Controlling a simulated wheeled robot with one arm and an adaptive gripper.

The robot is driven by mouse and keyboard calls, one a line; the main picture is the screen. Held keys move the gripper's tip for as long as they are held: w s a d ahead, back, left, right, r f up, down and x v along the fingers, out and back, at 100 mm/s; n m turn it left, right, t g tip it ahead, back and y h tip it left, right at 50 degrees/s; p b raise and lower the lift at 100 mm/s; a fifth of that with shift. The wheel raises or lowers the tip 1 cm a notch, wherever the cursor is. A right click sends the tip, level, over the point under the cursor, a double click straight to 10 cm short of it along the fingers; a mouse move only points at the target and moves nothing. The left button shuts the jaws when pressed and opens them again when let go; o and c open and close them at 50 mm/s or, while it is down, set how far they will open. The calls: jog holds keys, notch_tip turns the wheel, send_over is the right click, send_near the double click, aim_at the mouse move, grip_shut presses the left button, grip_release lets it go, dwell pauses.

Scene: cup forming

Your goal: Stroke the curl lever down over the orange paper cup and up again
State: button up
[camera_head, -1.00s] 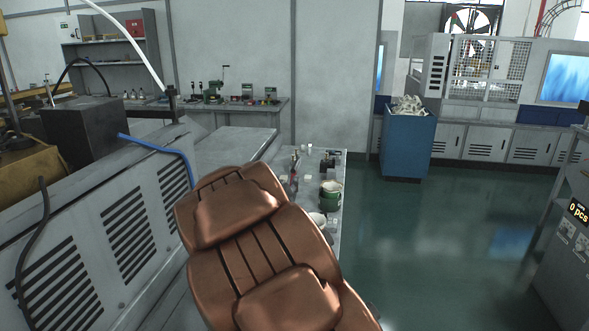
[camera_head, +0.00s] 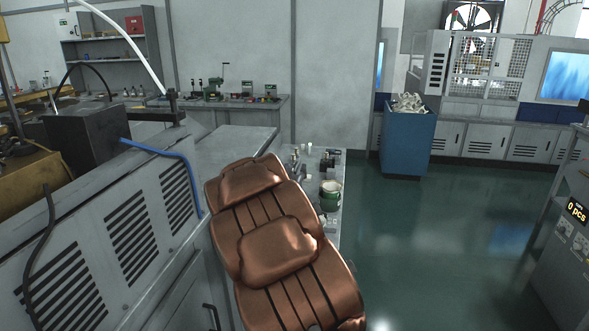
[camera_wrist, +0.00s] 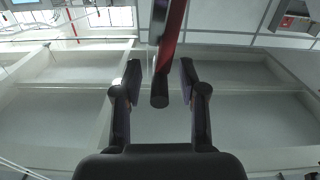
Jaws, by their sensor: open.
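In the wrist view my gripper (camera_wrist: 160,85) is open, with its two dark fingers apart. A bar with a red side and a dark rounded end (camera_wrist: 159,95), which looks like the curl lever, runs down from the top of the picture into the gap between them. Clear space shows on both sides of it, and I cannot tell how deep it sits. In the head view my copper-coloured arm hides the gripper and the lever. I cannot make out the orange paper cup in either view.
A narrow grey bench (camera_head: 334,236) with small devices and a green container with a pale top (camera_head: 330,196) stands beside my arm. A vented grey machine (camera_head: 130,235) is at the left. A blue bin (camera_head: 407,145) stands farther back. The green floor (camera_head: 440,245) at right is clear.

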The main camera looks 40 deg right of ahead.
jog(key=shift+w+d, duration=0.1)
jog(key=shift+d, duration=0.05)
grip_shut()
dwell(0.4)
